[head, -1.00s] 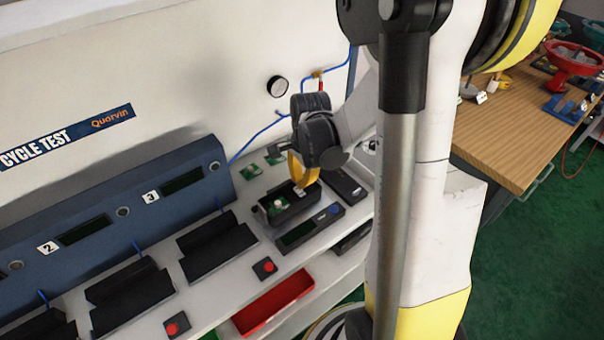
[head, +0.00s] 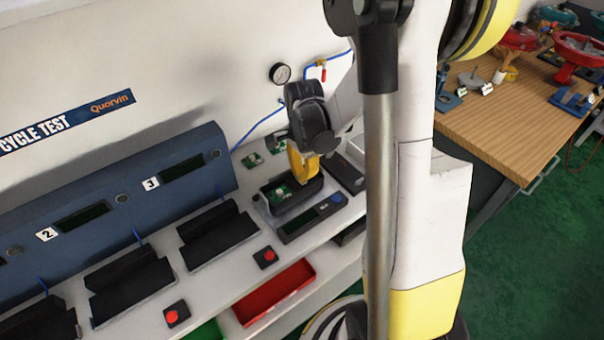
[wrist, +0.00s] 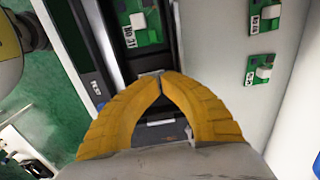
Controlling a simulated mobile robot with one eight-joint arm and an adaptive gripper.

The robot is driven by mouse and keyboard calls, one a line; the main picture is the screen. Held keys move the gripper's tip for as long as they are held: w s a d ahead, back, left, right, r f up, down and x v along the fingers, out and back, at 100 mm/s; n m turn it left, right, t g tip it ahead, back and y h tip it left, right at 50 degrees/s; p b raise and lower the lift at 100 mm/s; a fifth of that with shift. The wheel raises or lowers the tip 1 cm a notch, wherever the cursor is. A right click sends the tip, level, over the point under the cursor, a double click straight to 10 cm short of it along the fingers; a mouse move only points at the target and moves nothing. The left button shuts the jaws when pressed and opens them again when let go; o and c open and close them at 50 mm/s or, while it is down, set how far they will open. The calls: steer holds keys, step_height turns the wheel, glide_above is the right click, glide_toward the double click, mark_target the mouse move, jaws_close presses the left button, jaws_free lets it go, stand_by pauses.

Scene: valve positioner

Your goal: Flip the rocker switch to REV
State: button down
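My gripper (head: 304,180) has yellow fingers and hangs over the black cradle (head: 292,204) on the white bench. In the wrist view the two fingertips (wrist: 161,75) meet, with a gap between the fingers behind them. The tips are in front of the cradle's dark interior, and I cannot tell whether they touch anything. A green board (wrist: 143,22) with a white part lies in the cradle, just beyond the tips; it also shows in the head view (head: 280,193). I cannot make out the rocker switch or its REV mark; the fingers may hide it.
A dark control unit (head: 310,219) with a display and blue button (head: 337,198) sits in front of the cradle. Two green boards (wrist: 265,18) (wrist: 258,70) lie beside it. A red button box (head: 266,257) and red tray (head: 273,292) are nearer. A gauge (head: 280,73) is behind.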

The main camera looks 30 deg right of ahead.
steer(key=shift+s, duration=0.15)
steer(key=shift+s+r, duration=0.2)
steer(key=shift+s, duration=0.4)
steer(key=shift+d+r+p, duration=0.1)
steer(key=shift+r+p, duration=0.25)
step_height(320, 180, up, 13)
steer(key=s+p, duration=0.1)
steer(key=p, duration=0.4)
steer(key=shift+s+p, duration=0.35)
steer(key=shift+s, duration=0.05)
